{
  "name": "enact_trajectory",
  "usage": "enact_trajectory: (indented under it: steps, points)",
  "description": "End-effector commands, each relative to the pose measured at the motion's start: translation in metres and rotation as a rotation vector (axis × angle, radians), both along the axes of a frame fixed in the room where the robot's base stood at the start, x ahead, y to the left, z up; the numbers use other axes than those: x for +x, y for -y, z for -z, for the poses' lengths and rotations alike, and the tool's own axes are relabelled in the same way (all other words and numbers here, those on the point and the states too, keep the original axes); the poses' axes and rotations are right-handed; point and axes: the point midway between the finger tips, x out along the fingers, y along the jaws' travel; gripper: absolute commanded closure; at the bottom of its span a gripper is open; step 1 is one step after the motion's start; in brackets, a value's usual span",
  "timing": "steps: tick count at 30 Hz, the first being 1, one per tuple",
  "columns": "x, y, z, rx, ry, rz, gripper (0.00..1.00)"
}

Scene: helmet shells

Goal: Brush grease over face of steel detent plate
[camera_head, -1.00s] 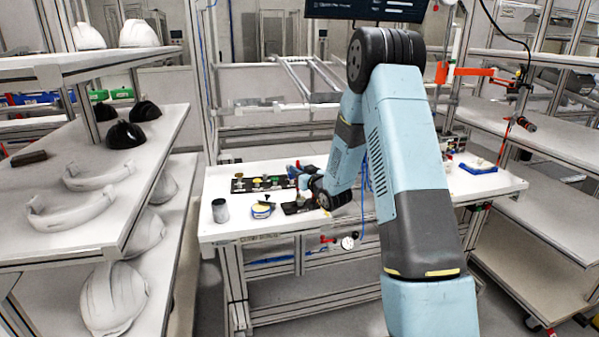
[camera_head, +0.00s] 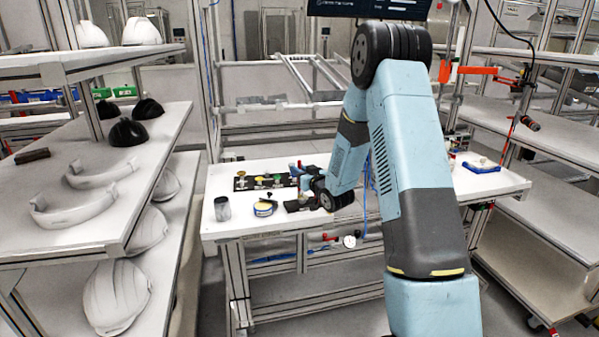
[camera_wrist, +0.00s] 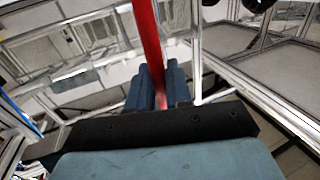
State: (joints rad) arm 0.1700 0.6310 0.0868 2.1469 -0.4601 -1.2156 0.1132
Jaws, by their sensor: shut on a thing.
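A grey-dark jar (camera_head: 222,208) stands at the bench's left front. A black strip with several coloured round parts (camera_head: 262,183) lies behind. A blue item (camera_head: 481,166) sits at the bench's right end. Shelves with helmet shells (camera_head: 118,298) stand at left; the white bench (camera_head: 240,227) has bare room in front.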

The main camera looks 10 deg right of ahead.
Motion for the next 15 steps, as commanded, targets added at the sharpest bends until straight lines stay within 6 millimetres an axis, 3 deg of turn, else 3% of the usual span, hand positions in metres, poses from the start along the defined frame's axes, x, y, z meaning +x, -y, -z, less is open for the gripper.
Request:
enact_trajectory:
  steps: [15]
  points:
    - [-0.0078, 0.0065, 0.0002, 0.0, 0.001, 0.001, 1.0]
